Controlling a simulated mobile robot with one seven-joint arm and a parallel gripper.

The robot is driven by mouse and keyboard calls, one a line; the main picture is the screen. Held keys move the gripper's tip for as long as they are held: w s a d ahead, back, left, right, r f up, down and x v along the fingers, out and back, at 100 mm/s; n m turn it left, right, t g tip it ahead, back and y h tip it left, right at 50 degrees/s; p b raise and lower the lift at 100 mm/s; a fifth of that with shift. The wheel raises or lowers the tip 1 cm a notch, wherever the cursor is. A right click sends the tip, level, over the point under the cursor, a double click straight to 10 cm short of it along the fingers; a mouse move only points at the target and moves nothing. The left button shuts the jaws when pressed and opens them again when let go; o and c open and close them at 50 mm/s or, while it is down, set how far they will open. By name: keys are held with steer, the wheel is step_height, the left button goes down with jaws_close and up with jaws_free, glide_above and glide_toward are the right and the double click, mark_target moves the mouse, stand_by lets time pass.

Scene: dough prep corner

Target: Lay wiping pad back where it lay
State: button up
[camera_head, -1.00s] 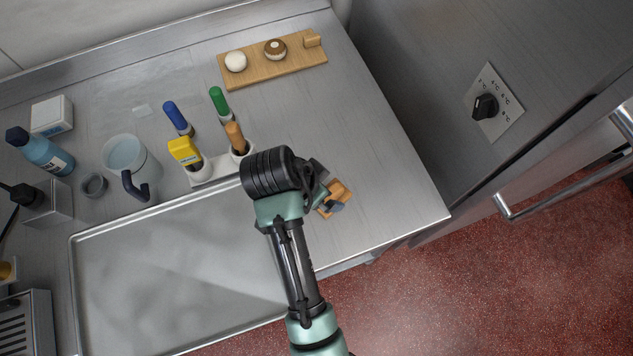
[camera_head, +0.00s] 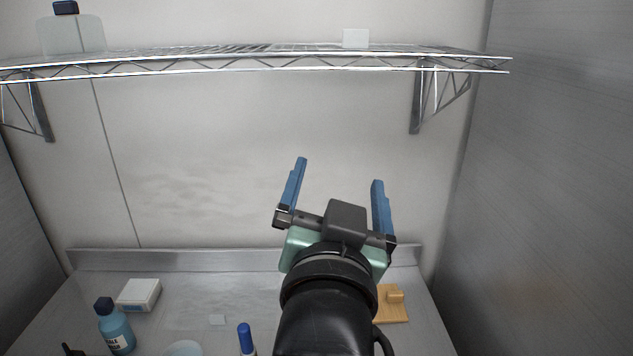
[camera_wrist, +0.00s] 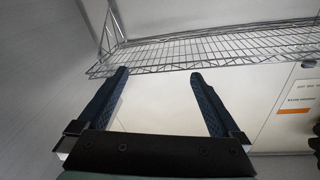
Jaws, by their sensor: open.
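My gripper (camera_head: 339,171) is raised in front of the back wall, below the wire shelf, its two blue fingers wide apart with nothing between them. In the wrist view the open fingers (camera_wrist: 159,73) point up toward the shelf, also empty. I cannot surely tell which thing is the wiping pad. A small pale block (camera_head: 355,38) stands on the wire shelf (camera_head: 250,67), above and apart from my gripper. A small pale flat square (camera_head: 217,320) lies on the steel counter (camera_head: 195,285). My arm hides part of the counter.
A translucent container (camera_head: 72,35) with a dark cap stands on the shelf at left. On the counter are a white box (camera_head: 139,295), a blue bottle (camera_head: 115,332), a blue handle (camera_head: 245,337) and a wooden board (camera_head: 393,305). A steel wall (camera_head: 560,180) closes the right side.

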steer(key=s+a+r+n+t+y, duration=0.1)
steer(key=s+r+t, duration=0.3)
steer(key=r, duration=0.6)
steer(key=s+a+r+n+t+y, duration=0.1)
steer(key=s+r+n+t, duration=0.2)
steer(key=s+r, duration=0.5)
step_height(320, 180, up, 2)
steer(key=shift+s+a+r+t, duration=0.1)
steer(key=shift+s+a+t, duration=0.2)
steer(key=shift+t, duration=0.5)
